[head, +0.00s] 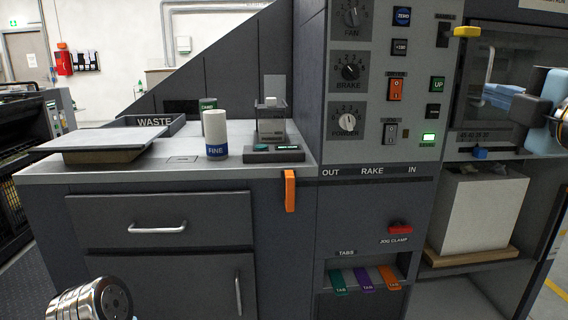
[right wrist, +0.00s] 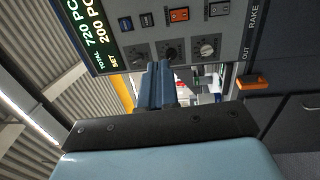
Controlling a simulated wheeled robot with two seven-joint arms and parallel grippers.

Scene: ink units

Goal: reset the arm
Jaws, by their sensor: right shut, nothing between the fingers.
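My right arm (head: 545,95) enters the head view at the right edge, in front of the machine's window. In the right wrist view my right gripper (right wrist: 155,85) is shut, its blue fingers together with nothing between them. Beyond the fingertips that view shows the control panel (right wrist: 205,70) with its knobs, apparently at some distance. A metal joint of my left arm (head: 92,300) shows at the lower left of the head view. My left gripper is not in view.
The machine's panel (head: 378,80) has knobs and switches; a yellow lever (head: 467,32) sticks out beside it. An orange handle (head: 290,190) hangs at the counter's right edge. The counter (head: 90,174) bears a cup marked FINE (head: 221,152), a small scale (head: 273,154) and a WASTE tray (head: 153,121).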

